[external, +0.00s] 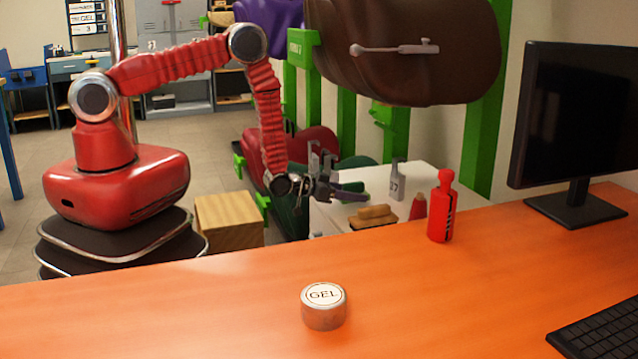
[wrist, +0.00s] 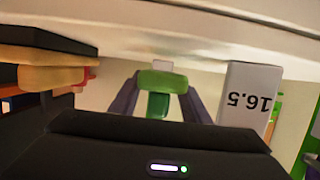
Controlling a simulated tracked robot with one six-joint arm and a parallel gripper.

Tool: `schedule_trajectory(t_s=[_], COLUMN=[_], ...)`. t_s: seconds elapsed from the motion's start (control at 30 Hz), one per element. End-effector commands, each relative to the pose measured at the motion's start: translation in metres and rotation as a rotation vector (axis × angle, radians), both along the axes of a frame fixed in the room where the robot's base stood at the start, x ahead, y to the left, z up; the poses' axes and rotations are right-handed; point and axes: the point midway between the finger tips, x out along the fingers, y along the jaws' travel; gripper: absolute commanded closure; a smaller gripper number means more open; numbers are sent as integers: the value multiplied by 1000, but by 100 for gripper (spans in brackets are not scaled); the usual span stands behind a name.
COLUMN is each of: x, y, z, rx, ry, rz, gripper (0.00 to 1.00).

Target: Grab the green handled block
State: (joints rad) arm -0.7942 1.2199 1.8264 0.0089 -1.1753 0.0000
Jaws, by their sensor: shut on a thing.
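The green handled block (wrist: 160,82) is in the middle of the wrist view, a light green rounded top part with a darker green stem. My gripper (wrist: 158,100) has a dark finger on each side of it and is shut on it. The block's lower part is hidden behind the dark gripper body. In the external view my gripper (external: 338,190) is over the left part of the white table (external: 421,174), beyond the orange desk.
A white numbered block (wrist: 250,95) stands close to the right of my gripper in the wrist view. A wooden brush (external: 372,217) is beside my gripper on the white table. A red bottle (external: 440,212) and gel tin (external: 324,308) stand on the orange desk (external: 180,310).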

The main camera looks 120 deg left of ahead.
Motion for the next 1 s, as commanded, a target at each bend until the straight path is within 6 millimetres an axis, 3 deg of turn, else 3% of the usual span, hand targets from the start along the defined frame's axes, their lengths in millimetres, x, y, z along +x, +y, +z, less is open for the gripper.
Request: schedule_trajectory(t_s=[0.3, 0.5, 1.0], x=[1, 0, 0], y=[1, 0, 0], z=[49, 68, 75], rx=[1, 0, 0], ry=[-3, -1, -1], rz=[0, 0, 0], gripper=[81, 81, 81])
